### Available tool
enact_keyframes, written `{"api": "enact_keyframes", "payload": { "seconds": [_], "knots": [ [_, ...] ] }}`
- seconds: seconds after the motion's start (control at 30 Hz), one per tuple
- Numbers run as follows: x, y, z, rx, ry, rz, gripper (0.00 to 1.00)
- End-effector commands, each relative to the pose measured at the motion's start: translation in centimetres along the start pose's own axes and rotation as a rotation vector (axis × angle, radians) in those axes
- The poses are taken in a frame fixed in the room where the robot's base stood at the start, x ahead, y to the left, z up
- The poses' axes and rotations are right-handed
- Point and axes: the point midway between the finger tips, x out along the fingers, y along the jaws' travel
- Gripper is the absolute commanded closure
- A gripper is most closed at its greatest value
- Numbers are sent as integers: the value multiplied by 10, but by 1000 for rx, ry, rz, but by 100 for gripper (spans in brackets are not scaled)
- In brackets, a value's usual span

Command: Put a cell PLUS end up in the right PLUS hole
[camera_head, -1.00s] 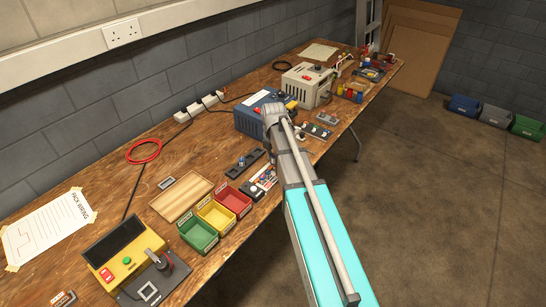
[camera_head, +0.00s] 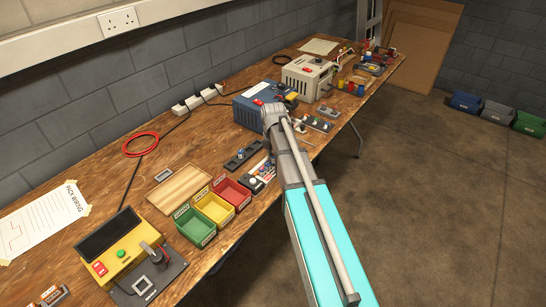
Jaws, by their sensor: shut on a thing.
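My arm reaches from the bottom right over the bench to a grey joint (camera_head: 274,112) in front of the blue box. My gripper is not visible; the arm seems to hide it and whatever it holds. A dark strip with small fittings (camera_head: 243,158) lies on the bench left of the arm. Next to it, partly behind the arm, is a dark tray with small white, red and blue pieces (camera_head: 262,172). These could be the cells or the holes, but they are too small to tell. No PLUS marking can be read.
Green (camera_head: 195,227), yellow (camera_head: 215,209) and red (camera_head: 232,192) bins stand at the bench's front edge beside a wooden board (camera_head: 181,188). A yellow box (camera_head: 108,248) is at the near left. A blue box (camera_head: 247,107) and beige unit (camera_head: 307,77) stand beyond. Open floor lies right.

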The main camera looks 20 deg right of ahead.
Motion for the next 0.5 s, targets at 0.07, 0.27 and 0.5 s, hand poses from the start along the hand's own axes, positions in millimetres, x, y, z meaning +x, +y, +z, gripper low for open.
{"api": "enact_keyframes", "payload": {
  "seconds": [0.07, 0.27, 0.5],
  "knots": [
    [5, 0, 0, 0, 0, 0, 100],
    [10, 0, 0, 0, 0, 0, 100],
    [12, 0, 0, 0, 0, 0, 100]
  ]
}}
